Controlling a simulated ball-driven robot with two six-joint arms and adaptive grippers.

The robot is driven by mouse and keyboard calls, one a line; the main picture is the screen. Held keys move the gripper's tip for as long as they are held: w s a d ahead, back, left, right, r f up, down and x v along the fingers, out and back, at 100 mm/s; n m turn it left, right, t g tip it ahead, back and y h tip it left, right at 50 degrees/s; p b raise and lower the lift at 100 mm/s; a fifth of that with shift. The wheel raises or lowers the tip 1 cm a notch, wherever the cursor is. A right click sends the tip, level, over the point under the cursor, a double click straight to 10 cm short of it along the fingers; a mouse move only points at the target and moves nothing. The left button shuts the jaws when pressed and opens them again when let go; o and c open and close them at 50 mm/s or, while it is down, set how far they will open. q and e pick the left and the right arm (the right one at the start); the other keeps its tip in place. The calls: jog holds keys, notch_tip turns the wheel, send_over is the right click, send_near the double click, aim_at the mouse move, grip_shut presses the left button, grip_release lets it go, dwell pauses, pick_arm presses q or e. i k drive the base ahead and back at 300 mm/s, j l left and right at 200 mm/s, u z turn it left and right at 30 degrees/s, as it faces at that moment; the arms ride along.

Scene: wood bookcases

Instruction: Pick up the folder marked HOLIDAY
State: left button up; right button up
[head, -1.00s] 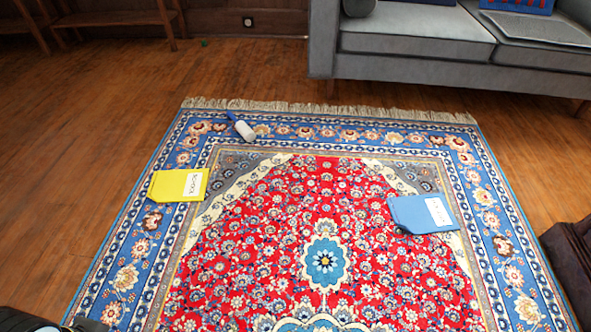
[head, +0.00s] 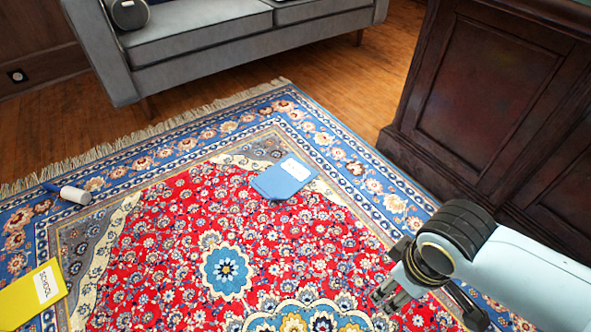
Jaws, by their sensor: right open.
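A blue folder (head: 281,180) with a white label lies flat on the patterned rug, right of the picture's middle in depth toward the sofa. Its label writing is too small to read. A yellow folder (head: 22,303) lies on the rug at the lower left; its white label appears to read SCHOOL. My right gripper (head: 388,299) is at the lower right, open and empty, above the rug and apart from both folders. My left gripper is not in view.
A white and blue bottle-like object (head: 74,195) lies on the rug's left part. A grey sofa (head: 190,50) stands at the back. A dark wooden cabinet (head: 490,90) blocks the right side. The rug (head: 150,260) between is mostly clear.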

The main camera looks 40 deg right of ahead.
aim_at(284, 179)
jog(key=i+j, duration=0.1)
jog(key=i, duration=0.75)
jog(key=i+z, duration=0.2)
jog(key=z, duration=0.2)
jog(key=i+j+z, duration=0.1)
jog(key=z, duration=0.35)
jog(key=i+j+z, duration=0.15)
jog(key=z, duration=0.25)
jog(key=i+j, duration=0.05)
